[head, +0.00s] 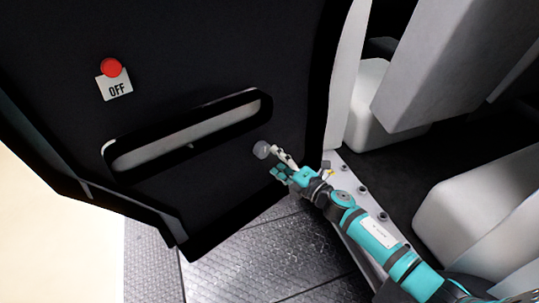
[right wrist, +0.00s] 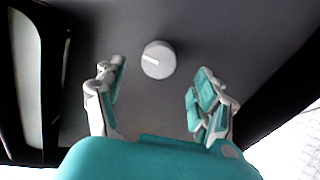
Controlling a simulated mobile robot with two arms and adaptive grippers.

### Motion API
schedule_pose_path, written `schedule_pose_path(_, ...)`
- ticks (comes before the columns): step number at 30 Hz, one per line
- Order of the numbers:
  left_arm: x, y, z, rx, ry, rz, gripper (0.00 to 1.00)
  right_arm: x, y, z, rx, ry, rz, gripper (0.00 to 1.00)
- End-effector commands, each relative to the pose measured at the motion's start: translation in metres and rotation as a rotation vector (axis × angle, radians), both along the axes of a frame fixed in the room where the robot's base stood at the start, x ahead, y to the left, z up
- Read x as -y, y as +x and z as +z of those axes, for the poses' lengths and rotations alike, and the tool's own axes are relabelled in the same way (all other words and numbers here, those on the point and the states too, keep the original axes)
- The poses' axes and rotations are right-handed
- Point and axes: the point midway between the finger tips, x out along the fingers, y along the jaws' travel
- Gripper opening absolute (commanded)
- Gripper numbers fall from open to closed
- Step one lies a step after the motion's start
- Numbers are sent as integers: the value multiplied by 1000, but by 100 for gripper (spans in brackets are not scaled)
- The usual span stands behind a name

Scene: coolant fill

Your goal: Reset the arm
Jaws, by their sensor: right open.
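My right gripper (head: 277,163) is open at the lower right of a dark panel (head: 225,45) in the head view. A round grey knob (head: 261,149) with a light pointer mark sits on the panel just beyond the fingertips. In the right wrist view the knob (right wrist: 158,60) shows ahead of and between the two spread fingers of my right gripper (right wrist: 160,85). Nothing is between the fingers, and the gripper looks apart from the knob. My left gripper is not in view.
A red button (head: 111,67) with an OFF label (head: 116,88) is at the panel's upper left. A long slot-shaped recess (head: 188,133) lies left of the knob. White seats (head: 480,205) stand at right. Metal tread flooring (head: 240,255) lies below.

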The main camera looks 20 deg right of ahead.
Motion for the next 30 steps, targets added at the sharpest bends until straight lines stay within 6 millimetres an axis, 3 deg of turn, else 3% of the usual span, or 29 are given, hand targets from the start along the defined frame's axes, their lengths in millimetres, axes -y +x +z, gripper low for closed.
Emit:
schedule_pose_path(6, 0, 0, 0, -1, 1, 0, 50, 6, -14, 0, 0, 0, 1, 71)
schedule_pose_path(21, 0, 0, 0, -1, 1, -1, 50, 5, -15, 0, -7, 19, -12, 71)
schedule_pose_path(26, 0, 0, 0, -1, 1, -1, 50, 6, -32, -6, -88, 190, -147, 71)
schedule_pose_path(30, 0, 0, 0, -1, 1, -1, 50, 16, -72, -26, -276, 487, -393, 71)
